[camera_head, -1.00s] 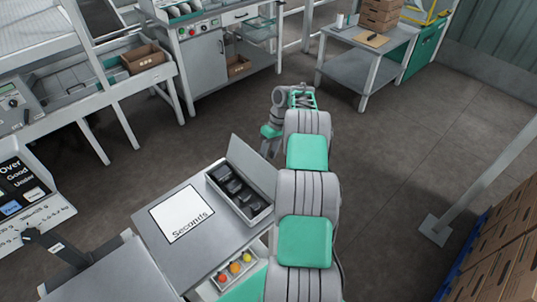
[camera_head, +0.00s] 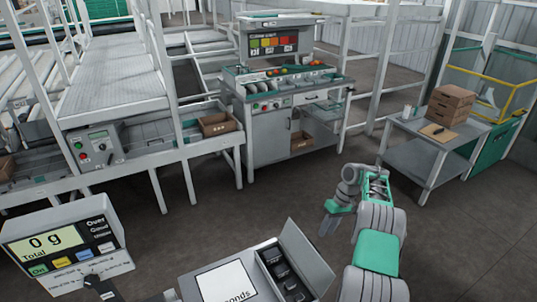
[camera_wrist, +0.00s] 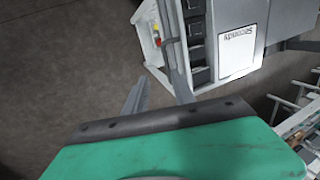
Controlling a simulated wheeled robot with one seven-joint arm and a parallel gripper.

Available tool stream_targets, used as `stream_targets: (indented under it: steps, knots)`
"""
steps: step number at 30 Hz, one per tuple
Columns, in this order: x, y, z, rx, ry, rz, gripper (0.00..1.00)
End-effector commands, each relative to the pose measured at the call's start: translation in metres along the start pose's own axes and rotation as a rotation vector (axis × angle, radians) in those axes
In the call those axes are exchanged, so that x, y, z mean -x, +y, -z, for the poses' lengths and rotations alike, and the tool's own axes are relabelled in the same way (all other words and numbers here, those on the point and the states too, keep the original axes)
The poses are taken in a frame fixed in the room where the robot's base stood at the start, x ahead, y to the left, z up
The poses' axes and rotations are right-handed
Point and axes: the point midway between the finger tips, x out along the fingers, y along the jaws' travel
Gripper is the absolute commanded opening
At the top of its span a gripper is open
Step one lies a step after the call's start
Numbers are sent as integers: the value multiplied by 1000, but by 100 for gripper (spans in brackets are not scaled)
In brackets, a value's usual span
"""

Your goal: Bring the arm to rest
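My arm reaches forward at the right of the head view, with green and grey links. My gripper (camera_head: 328,227) hangs in the air over the bare floor, beyond the box of black weights. The fingertips are small in the head view.
A white "Seconds" card (camera_head: 228,283) lies beside an open box of black weights (camera_head: 299,262). A scale display (camera_head: 62,243) reads 0 g. A side table (camera_head: 432,160) stands at the right and a grading cabinet (camera_head: 272,138) at the back.

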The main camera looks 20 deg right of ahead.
Motion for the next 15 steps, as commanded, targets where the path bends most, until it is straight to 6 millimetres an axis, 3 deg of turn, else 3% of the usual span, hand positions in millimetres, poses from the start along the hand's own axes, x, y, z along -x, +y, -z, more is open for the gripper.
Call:
stream_targets:
  steps: [2,8,11,15]
  knots:
    - [26,-21,15,0,17,-25,31]
    - [100,-120,39,-34,81,-102,31]
    - [128,-174,34,-51,121,-142,31]
    - [154,-244,6,-71,183,-198,31]
